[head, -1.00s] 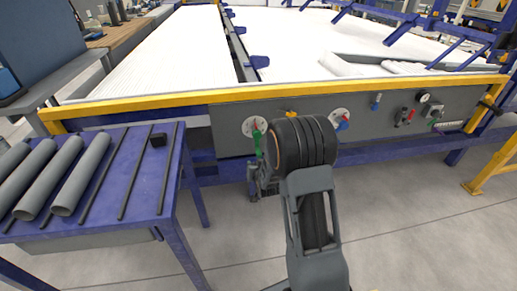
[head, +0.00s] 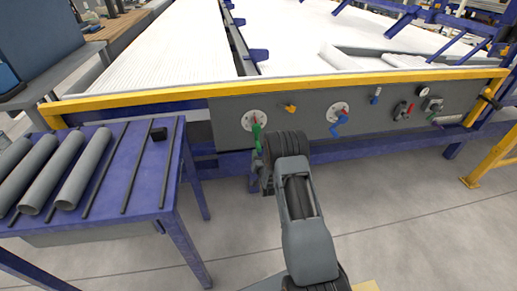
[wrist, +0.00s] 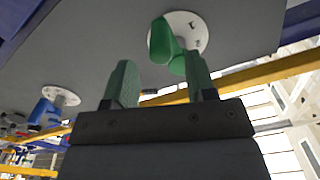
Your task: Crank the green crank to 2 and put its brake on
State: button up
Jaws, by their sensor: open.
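The green crank (head: 257,138) sits on a white round dial (head: 248,117) at the left of the grey panel, its handle hanging down. In the wrist view the green crank (wrist: 161,42) is just beyond the fingertips, in front of its dial (wrist: 195,30). My gripper (wrist: 158,70) is open and empty, its two green-tinted fingers apart and short of the crank handle. In the head view my wrist hides the fingers, just below and right of the crank. The dial marks are too small to read. I cannot tell which part is the brake.
A yellow knob (head: 290,108) is right of the green dial. A blue table (head: 150,195) with grey pipes (head: 86,168) stands left.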

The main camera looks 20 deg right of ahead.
aim_at(259, 150)
jog(key=shift+b+x, duration=0.55)
jog(key=shift+x, duration=2.45)
jog(key=shift+a, duration=0.1)
